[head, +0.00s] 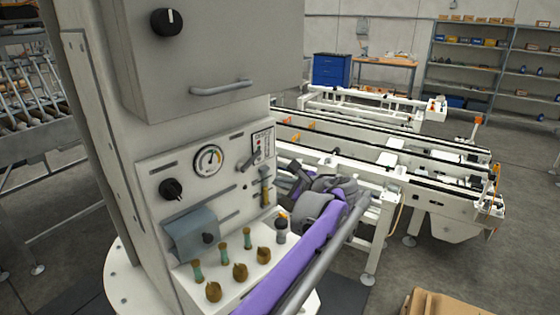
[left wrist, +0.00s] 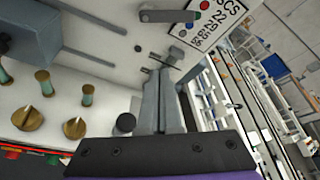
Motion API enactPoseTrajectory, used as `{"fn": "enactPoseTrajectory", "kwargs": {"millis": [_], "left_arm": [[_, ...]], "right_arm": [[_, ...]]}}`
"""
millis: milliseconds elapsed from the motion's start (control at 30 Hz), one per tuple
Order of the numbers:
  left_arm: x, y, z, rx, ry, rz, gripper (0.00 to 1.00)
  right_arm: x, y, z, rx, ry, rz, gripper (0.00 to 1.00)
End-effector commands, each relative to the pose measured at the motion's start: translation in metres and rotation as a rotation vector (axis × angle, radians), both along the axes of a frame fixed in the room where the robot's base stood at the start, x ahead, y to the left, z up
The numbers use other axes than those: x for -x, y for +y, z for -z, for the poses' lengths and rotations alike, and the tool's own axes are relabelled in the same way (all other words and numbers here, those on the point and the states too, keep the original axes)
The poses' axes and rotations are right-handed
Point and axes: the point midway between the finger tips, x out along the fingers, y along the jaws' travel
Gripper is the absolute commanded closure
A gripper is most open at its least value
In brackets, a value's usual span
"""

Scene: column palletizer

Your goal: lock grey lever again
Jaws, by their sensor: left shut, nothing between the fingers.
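The grey lever (head: 249,161) is a short flat bar on the front panel, just left of the white label plate. In the head view it slants up to the right. In the left wrist view the lever (left wrist: 166,16) lies nearly level at the top, beside the label. My left gripper (head: 295,167) is right of the panel. In the left wrist view its fingers (left wrist: 163,72) are together and empty, pointing at the panel below the lever. A gap shows between fingertips and lever. Whether the fingers touch the panel I cannot tell. My right gripper is not in view.
A gauge (head: 208,160), a black knob (head: 172,189) and a grey-blue box (head: 192,234) are on the panel. Several brass knobs and green-stemmed posts stand on the ledge below. A dark knob (left wrist: 125,122) is close to my fingers. A conveyor (head: 400,155) runs behind.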

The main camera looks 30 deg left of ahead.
Motion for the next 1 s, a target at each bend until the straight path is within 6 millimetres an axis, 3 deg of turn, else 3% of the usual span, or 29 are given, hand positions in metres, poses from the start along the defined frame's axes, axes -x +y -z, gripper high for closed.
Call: {"fn": "enactPoseTrajectory", "kwargs": {"millis": [200, 633, 767, 1000], "left_arm": [[-0.017, -0.002, -0.012, -0.087, 0.035, 0.021, 1.0], [-0.019, 0.002, -0.011, -0.092, 0.036, 0.021, 1.0], [-0.025, 0.015, -0.008, -0.091, 0.036, 0.018, 1.0], [-0.048, 0.057, 0.006, -0.092, 0.035, 0.017, 1.0]], "right_arm": [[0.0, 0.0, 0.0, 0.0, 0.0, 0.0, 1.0], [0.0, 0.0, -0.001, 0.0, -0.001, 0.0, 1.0], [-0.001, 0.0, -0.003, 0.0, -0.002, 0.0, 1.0], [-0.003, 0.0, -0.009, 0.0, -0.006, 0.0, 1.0]]}}
